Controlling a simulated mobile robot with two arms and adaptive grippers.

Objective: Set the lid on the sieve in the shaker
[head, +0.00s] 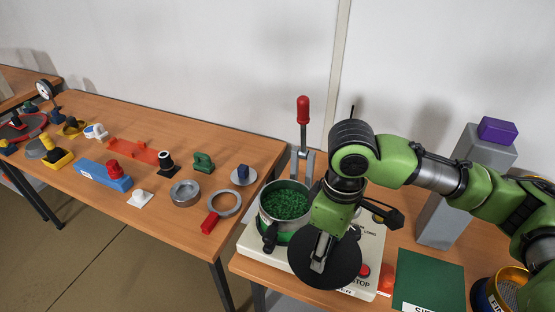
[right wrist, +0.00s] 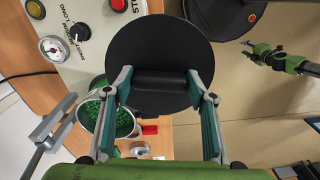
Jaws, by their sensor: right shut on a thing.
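The lid is a flat black disc (head: 338,268); it also shows large in the right wrist view (right wrist: 150,40). My right gripper (head: 321,252) is shut on the lid's handle, a dark bar (right wrist: 160,82) between its fingers. The lid hangs over the front of the white shaker base (head: 268,258). The sieve is a grey round pan (head: 268,225) holding green granules (head: 286,203), seated in the shaker left of the lid. Its right side is partly hidden by my gripper. My left gripper (right wrist: 265,54) shows small in the right wrist view, away from the lid; its jaw opening is unclear.
A red-handled lever (head: 303,112) stands upright behind the sieve. A green mat (head: 430,278) is further right. The left table (head: 165,225) holds a grey ring (head: 225,204) and several tools.

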